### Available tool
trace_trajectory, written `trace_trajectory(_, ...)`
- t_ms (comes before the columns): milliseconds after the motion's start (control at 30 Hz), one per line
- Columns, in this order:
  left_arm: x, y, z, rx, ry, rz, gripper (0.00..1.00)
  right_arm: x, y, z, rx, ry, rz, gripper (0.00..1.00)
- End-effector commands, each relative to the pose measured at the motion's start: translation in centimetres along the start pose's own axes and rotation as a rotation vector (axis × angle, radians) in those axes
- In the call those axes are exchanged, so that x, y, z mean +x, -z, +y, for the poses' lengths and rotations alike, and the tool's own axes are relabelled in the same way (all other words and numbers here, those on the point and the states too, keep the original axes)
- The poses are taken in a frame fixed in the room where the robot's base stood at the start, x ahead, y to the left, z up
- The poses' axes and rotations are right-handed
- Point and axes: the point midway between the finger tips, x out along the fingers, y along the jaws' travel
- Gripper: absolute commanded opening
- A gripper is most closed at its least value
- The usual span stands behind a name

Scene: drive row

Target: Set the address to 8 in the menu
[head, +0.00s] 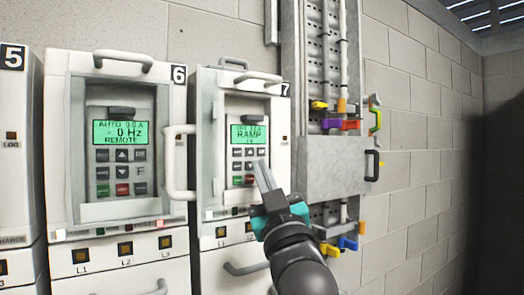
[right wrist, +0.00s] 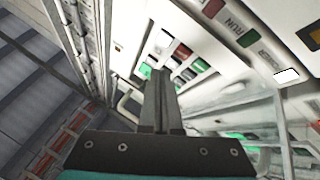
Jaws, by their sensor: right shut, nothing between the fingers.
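Drive 7 (head: 210,140) is the right-hand cabinet of the row. Its window door stands open with the handle at the left, and its keypad panel is bare. The green display (head: 248,134) shows "RAMP" on its middle line; the lines above and below are too small to read surely. The keypad buttons (head: 243,167) sit below it, partly behind my right fingertips. My right gripper (head: 264,176) is shut and empty, its tips close to the keypad's right side. I cannot tell whether they touch. In the right wrist view the shut fingers (right wrist: 160,100) point toward the buttons (right wrist: 183,60). My left gripper is not in view.
Drive 6 (head: 60,130), at the left, has a display reading "AUTO 0.0 A, 0 Hz, REMOTE". Drive 5 (head: 15,150) is at the left edge. A grey metal box (head: 330,168) and cable rack with coloured clips stand to the right. Bare block wall lies beyond.

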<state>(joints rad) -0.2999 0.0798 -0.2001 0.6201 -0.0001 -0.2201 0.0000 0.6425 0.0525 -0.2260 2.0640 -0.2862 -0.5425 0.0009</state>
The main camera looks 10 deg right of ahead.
Motion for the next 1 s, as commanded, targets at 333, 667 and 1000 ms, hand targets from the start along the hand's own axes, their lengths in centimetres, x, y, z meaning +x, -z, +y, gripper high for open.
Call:
trace_trajectory(333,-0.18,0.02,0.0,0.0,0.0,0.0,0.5,-0.19,0.12,0.12,0.0,0.0,0.0,0.0)
trace_trajectory(667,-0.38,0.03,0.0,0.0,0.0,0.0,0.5,-0.15,0.09,0.08,0.0,0.0,0.0,0.0)
trace_trajectory(1000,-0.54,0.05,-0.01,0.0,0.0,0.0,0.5,0.5,-0.22,-0.24,0.0,0.0,0.001,0.0)
